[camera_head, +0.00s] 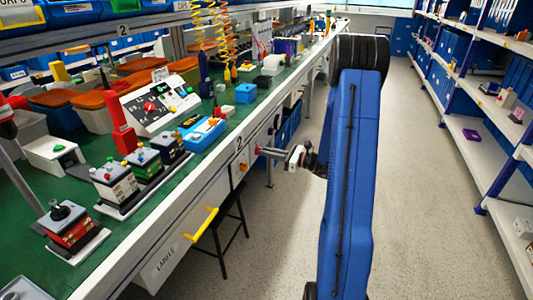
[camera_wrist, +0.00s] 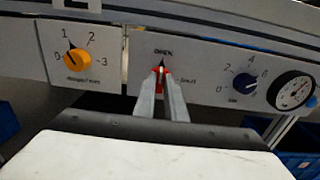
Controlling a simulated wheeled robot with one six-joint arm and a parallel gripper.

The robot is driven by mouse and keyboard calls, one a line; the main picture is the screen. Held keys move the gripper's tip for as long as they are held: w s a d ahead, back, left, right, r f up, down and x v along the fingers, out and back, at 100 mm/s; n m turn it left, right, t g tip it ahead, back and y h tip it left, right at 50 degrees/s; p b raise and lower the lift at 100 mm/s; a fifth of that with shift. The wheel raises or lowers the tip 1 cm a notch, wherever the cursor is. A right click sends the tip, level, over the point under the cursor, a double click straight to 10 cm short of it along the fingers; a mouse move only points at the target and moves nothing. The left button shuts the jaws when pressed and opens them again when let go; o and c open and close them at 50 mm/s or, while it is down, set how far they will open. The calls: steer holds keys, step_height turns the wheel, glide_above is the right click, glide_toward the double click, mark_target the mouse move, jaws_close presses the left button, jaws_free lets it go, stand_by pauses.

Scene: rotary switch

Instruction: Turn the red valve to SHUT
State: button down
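The red valve (camera_wrist: 160,77) is on the panel at the front of the bench, in the middle of the wrist view. Its handle is upright, with its upper end below the word OPEN. The word SHUT is to its right. My gripper (camera_wrist: 160,85) has its two fingers on either side of the red handle, with a narrow gap that the handle fills. It looks shut on the handle; the fingers hide part of it. In the head view my gripper (camera_head: 265,152) is at the bench's front panel, and the valve is too small to make out there.
An orange knob (camera_wrist: 77,60) with numbers is left of the valve. A dark blue knob (camera_wrist: 246,83) and a round gauge (camera_wrist: 292,91) are to the right. A yellow handle (camera_head: 201,224) sticks out from the bench (camera_head: 130,248). The floor (camera_head: 430,220) right of the bench is clear.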

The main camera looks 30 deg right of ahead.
steer(key=m, duration=1.7)
steer(key=shift+w+d+f+m, duration=0.1)
steer(key=shift+d+f+m, duration=0.1)
steer(key=shift+m, duration=0.2)
stand_by(0.5)
steer(key=c, duration=1.8)
jaws_free()
